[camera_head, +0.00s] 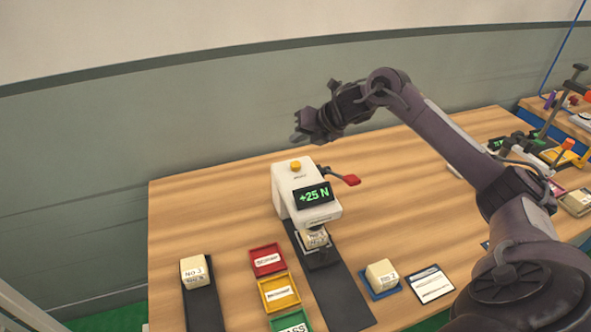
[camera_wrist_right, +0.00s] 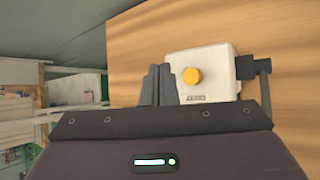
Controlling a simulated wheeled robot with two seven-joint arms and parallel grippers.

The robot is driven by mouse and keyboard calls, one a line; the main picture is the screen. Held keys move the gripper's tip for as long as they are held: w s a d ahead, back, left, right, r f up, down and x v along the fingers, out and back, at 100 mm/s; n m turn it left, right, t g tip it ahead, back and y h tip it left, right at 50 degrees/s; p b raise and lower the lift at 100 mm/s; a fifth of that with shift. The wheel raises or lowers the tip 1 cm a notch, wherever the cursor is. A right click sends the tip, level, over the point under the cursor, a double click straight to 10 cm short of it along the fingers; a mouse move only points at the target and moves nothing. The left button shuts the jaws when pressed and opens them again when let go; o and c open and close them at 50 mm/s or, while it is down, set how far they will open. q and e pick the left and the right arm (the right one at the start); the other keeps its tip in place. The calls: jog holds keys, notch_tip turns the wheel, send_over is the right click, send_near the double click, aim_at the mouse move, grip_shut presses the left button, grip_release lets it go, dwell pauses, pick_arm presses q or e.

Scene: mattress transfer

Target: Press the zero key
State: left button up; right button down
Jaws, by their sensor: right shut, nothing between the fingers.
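The zero key is a round yellow-orange button (camera_head: 295,166) on top of a white press-like tester (camera_head: 291,199). In the right wrist view the button (camera_wrist_right: 193,76) sits above a label reading ZERO. My right gripper (camera_head: 301,132) is shut and empty, in the air above and behind the tester, apart from the button. In the right wrist view its closed fingers (camera_wrist_right: 156,86) show just left of the button. The tester's display (camera_head: 313,195) reads +25 N. A pale block (camera_head: 315,239) marked with a label sits under the tester's head. My left gripper is not in view.
A red-tipped lever (camera_head: 345,179) sticks out at the tester's right. Red (camera_head: 267,259) and yellow (camera_head: 280,293) trays, a No 3 block (camera_head: 194,271) and a No 2 block (camera_head: 381,275) stand in front. The table's back left is clear.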

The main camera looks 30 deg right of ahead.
aim_at(294, 164)
notch_tip(294, 164, down, 5)
jog(key=b, duration=0.3)
jog(key=shift+f, duration=0.25)
jog(key=shift+f+b, duration=0.1)
jog(key=shift+b, duration=0.2)
dwell(1.4)
jog(key=shift+f, duration=0.3)
jog(key=shift+f+b, duration=0.8)
jog(key=shift+f, duration=0.1)
dwell(0.8)
dwell(0.3)
jog(key=shift+r+p, duration=1.05)
jog(key=shift+r, duration=0.3)
